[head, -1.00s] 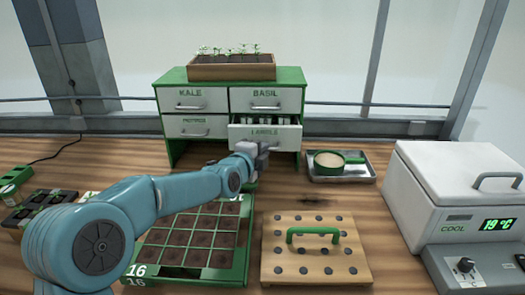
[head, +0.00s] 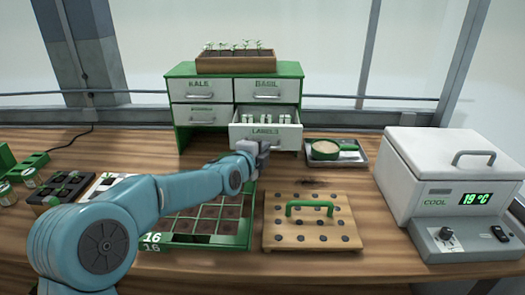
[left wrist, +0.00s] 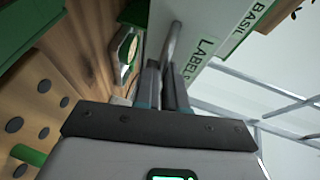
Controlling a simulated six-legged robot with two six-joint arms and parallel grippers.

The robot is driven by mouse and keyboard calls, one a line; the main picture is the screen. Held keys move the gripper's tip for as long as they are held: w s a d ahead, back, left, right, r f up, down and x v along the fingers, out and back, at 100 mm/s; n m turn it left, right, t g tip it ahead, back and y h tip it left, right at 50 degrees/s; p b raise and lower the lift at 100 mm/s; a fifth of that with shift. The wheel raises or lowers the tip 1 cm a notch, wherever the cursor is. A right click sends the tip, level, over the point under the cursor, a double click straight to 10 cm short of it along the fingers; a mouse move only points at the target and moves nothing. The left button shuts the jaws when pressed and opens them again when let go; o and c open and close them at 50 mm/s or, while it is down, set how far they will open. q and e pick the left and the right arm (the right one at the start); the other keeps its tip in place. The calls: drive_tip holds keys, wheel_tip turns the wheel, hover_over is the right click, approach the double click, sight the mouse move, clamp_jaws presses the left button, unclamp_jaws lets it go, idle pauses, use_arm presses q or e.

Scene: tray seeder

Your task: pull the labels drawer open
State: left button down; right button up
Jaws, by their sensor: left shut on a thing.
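The labels drawer (head: 284,134) is the lower right drawer of a green and white cabinet (head: 183,141). It stands pulled out, and several small pale items show inside it. Its front also shows in the left wrist view (left wrist: 207,28), with its bar handle (left wrist: 172,45) running between my fingers. My left gripper (head: 262,150) is shut on that handle in front of the drawer; it also shows in the left wrist view (left wrist: 165,88). In the head view my gripper hides most of the handle. My right gripper is not in view.
The kale (head: 198,83) and basil (head: 265,83) drawers are shut. A green seed tray (head: 244,222) and a pegged board with green handle (head: 310,242) lie in front. A metal tray with a green-rimmed pan (head: 345,152) and a white cooler (head: 430,150) stand to the right.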

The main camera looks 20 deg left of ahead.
use_arm(q)
drive_tip(key=c, duration=1.2)
unclamp_jaws()
drive_tip(key=shift+w, duration=0.15)
drive_tip(key=b+v, duration=0.1)
drive_tip(key=v, duration=1.5)
drive_tip(key=shift+b, duration=0.35)
